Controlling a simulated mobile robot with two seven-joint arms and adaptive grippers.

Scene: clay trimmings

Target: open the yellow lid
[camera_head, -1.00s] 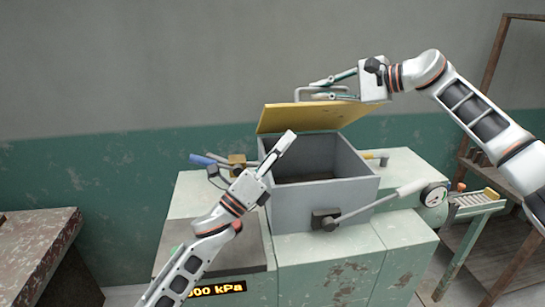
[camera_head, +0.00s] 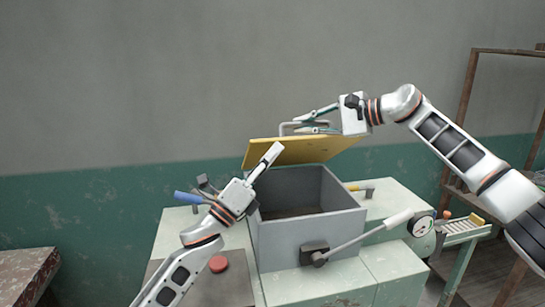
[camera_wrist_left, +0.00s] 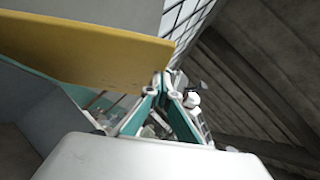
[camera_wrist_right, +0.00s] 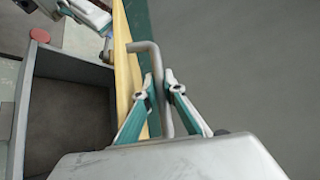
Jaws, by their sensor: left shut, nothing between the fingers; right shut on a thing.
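The yellow lid (camera_head: 300,151) stands raised at the back of the grey box (camera_head: 306,234), tilted up, with the box's inside open to view. The lid also shows in the left wrist view (camera_wrist_left: 80,48) and edge-on in the right wrist view (camera_wrist_right: 124,75). My right gripper (camera_head: 300,122) is shut on the grey bar handle (camera_wrist_right: 160,85) on the lid's far side. My left gripper (camera_head: 276,149) is shut and empty, its fingertips close to the lid's left front edge. I cannot tell whether they touch the lid.
A lever with a pale grip (camera_head: 398,218) sticks out from the box's front. A blue-handled lever (camera_head: 190,197) is at left, and a red button (camera_head: 218,264) is on the bench top. A gauge (camera_head: 422,226) and a small roller rack (camera_head: 462,228) stand at right.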

